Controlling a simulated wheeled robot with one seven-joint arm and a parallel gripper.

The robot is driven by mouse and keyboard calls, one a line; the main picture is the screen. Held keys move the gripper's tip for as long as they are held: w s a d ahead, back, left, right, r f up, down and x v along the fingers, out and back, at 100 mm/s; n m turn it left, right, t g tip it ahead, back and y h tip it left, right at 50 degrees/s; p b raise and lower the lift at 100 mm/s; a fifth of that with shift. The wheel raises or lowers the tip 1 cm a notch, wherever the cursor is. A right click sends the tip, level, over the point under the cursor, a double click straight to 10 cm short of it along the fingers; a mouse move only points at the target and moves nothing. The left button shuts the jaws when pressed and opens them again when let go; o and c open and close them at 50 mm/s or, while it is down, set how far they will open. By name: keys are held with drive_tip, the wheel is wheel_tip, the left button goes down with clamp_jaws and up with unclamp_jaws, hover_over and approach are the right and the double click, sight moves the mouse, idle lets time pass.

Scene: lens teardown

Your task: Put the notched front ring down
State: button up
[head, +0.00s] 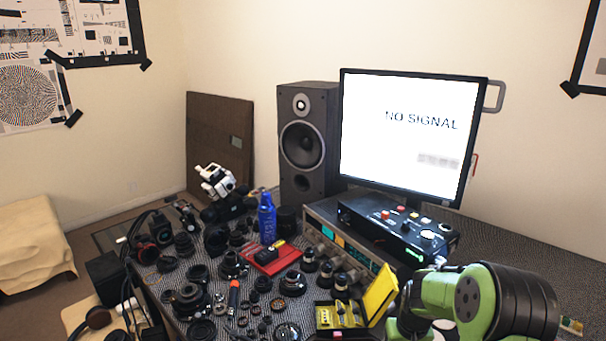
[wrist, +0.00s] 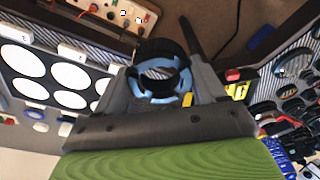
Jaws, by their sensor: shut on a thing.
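In the wrist view the notched front ring (wrist: 160,47) is a dark ring with pale blue light on its inner face. It sits between the two grey fingers of my gripper (wrist: 162,74), which is shut on it. The ring's opening faces the camera, and its outer sides are partly hidden by the fingers. In the head view my green arm stands at the lower right, and neither the gripper nor the held ring can be made out. What lies directly under the ring is unclear.
The worktable holds many dark lens parts (head: 190,296), a red tray (head: 266,262), a blue bottle (head: 267,218) and a yellow open case (head: 379,295). A speaker (head: 308,145), a monitor (head: 410,130) and a black control box (head: 398,233) stand behind. Small parts crowd the table's front.

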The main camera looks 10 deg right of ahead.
drive_tip(key=a+n+p, duration=0.2)
drive_tip(key=a, duration=1)
drive_tip(key=s+f, duration=0.1)
drive_tip(key=s+a+f, duration=0.1)
drive_tip(key=f, duration=0.1)
drive_tip(key=s+f, duration=0.1)
drive_tip(key=f, duration=0.1)
drive_tip(key=shift+a, duration=0.2)
